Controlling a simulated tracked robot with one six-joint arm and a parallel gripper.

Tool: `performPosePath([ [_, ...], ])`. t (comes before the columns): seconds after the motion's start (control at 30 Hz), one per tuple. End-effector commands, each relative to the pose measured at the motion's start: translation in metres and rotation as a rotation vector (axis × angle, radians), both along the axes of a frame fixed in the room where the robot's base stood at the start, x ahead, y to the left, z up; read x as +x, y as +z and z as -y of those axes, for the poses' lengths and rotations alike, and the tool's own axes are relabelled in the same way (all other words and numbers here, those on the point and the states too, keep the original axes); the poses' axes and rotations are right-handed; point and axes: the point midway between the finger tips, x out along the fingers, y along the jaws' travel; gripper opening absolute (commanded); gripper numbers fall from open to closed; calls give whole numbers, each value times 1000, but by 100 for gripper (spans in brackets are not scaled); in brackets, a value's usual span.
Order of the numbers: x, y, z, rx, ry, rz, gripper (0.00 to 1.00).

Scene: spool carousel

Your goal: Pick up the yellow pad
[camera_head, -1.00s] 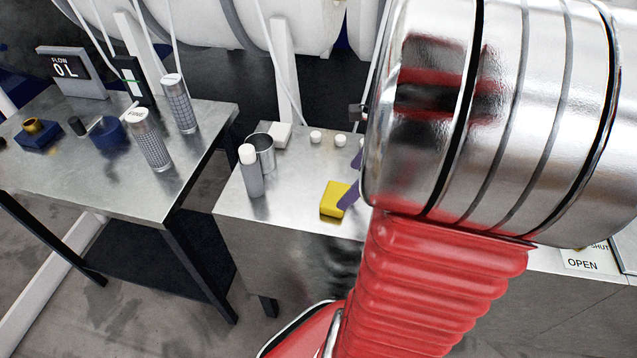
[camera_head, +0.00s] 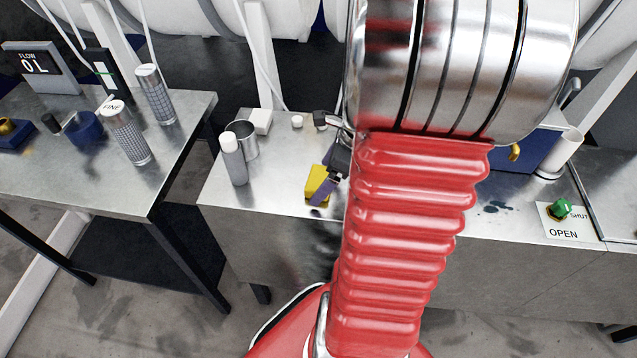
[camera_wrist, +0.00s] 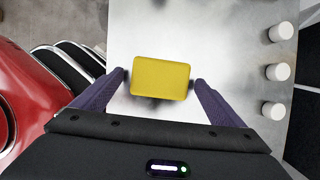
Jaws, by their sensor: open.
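The yellow pad (camera_head: 317,181) lies on the middle metal bench, near its front edge. In the wrist view the yellow pad (camera_wrist: 160,77) sits between the tips of my gripper (camera_wrist: 161,80), whose two purple fingers are open on either side of it. A small gap seems to show at each fingertip. In the head view my gripper (camera_head: 325,178) is at the pad, with one purple finger across its near side; my red and chrome arm hides much of the rest.
A grey bottle with a white cap (camera_head: 233,158) and a metal cup (camera_head: 245,140) stand left of the pad. A white block (camera_head: 261,121) is behind. Several white pegs (camera_wrist: 278,72) line the bench. A green knob (camera_head: 561,208) is at the right.

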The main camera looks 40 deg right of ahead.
Motion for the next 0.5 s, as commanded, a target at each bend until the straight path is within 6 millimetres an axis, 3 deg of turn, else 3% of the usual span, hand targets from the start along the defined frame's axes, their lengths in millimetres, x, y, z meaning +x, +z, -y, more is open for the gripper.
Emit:
performPosePath([
  [0.5, 3, -7, -2, 0, 1, 0, 92],
])
